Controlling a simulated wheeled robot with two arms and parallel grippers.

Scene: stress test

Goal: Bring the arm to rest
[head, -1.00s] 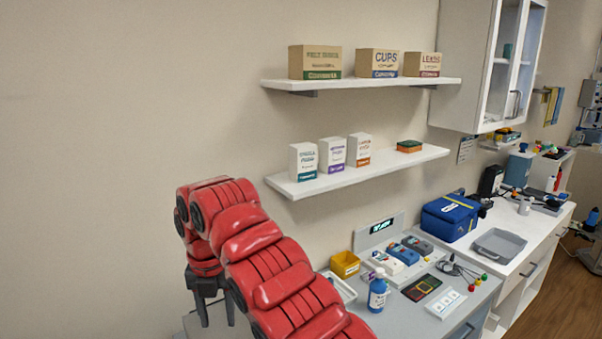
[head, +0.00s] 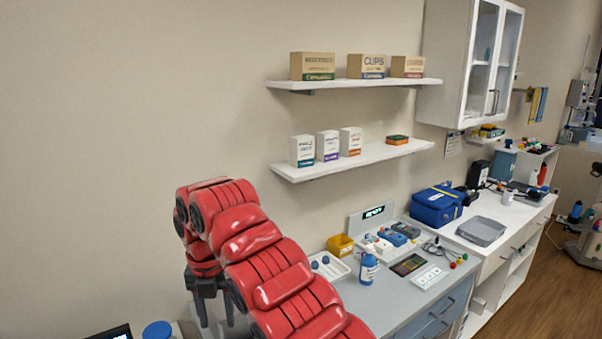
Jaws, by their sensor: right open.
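My right arm, red and segmented, rises from the bottom centre of the head view and bends over at the left. My right gripper (head: 214,310) hangs below its end, with dark fingers pointing down. It is open, and I see nothing held between the fingers. My left gripper is not in view.
A counter (head: 405,325) runs right of the arm, with a white tray (head: 343,271), yellow bin (head: 340,246), blue bottle (head: 368,271) and blue bag (head: 437,207). Shelves (head: 352,160) with boxes hang above. A blue-lidded thing (head: 157,331) shows bottom left. The left wall is bare.

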